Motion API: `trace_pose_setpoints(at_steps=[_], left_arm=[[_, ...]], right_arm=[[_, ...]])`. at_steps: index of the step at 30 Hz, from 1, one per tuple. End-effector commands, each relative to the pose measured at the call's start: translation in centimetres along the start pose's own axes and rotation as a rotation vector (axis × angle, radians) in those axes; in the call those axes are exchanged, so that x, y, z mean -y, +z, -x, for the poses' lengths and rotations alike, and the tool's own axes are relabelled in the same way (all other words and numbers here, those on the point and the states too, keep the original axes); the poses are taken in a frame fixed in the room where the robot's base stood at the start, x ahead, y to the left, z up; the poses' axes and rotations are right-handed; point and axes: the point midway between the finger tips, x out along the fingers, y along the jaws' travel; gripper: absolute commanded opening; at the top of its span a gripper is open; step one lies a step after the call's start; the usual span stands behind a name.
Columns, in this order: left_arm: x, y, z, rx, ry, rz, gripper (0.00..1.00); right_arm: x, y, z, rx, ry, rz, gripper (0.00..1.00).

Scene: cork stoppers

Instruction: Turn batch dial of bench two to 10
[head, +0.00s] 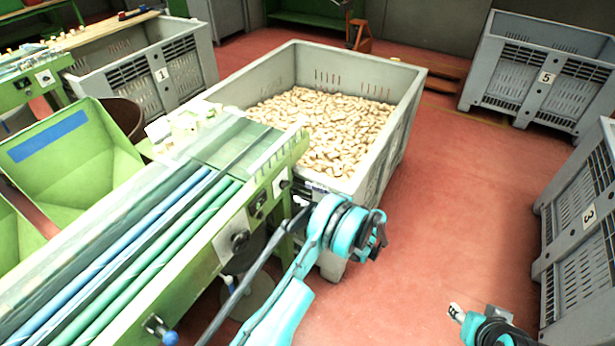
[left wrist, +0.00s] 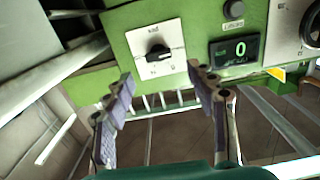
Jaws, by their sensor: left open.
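The side of the green bench (head: 165,285) carries a white plate with a dark knob (head: 238,241) and smaller controls further along. In the left wrist view, a black rotary knob (left wrist: 158,52) sits on a white plate with small marks. My right gripper (head: 455,312) is barely visible.
A grey crate (head: 408,110) full of corks stands beyond the bench's end. Crates marked 1 (head: 190,75), 5 (head: 535,95) and 3 (head: 560,265) stand around. A green hopper (head: 75,150) is at left. Red floor is clear at centre right.

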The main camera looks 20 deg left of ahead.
Motion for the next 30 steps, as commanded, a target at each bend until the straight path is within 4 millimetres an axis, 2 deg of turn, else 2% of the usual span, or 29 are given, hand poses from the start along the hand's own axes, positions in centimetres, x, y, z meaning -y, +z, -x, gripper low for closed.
trace_pose_setpoints(at_steps=[5,15,18,29,30], left_arm=[[0.3,0.7,-0.6,-0.025,-0.011,0.027,0.57],[0.3,0.7,-6.0,-0.022,-0.011,0.025,0.57],[0.3,0.6,-7.0,-0.022,-0.01,0.025,0.57],[0.2,0.4,-7.7,-0.022,-0.008,0.024,0.57],[0.2,0.4,-7.7,-0.022,-0.008,0.024,0.49]], right_arm=[[0.0,0.2,-0.2,0.0,0.0,0.0,0.4],[0.0,1.2,-1.6,0.0,0.0,0.0,0.4],[0.0,1.3,-1.8,0.0,0.0,0.0,0.4],[0.0,1.4,-1.9,0.0,0.0,0.0,0.4],[0.0,1.4,-1.9,0.0,0.0,0.0,0.4]])
